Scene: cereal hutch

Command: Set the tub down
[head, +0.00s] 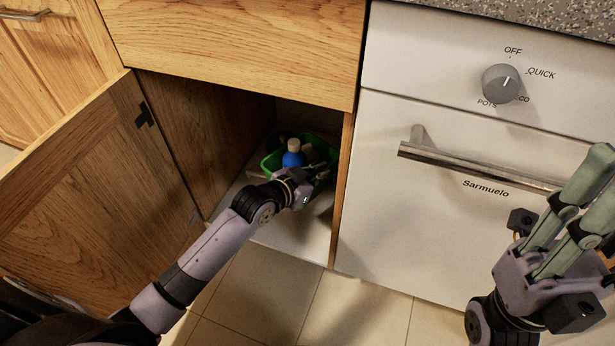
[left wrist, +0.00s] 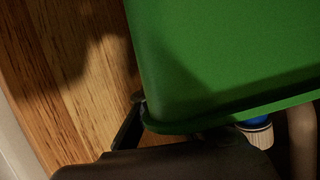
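The green tub (head: 266,164) is inside the open lower cabinet, with a blue bottle (head: 293,159) in it. My left gripper (head: 312,184) reaches into the cabinet at the tub's near right side and appears shut on its rim. In the left wrist view the tub's green wall (left wrist: 230,55) fills the upper right, and a dark finger (left wrist: 130,125) lies against the rim. The tub's underside is hidden, so I cannot tell whether it touches the cabinet floor. My right gripper (head: 603,178) is outside at the right, empty, its fingers apart.
The cabinet door (head: 90,190) stands open at left. The cabinet floor (head: 290,238) is bare in front of the tub. A white dishwasher (head: 430,220) with a bar handle (head: 480,167) adjoins on the right. The cabinet's right frame (head: 342,190) is close to my left gripper.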

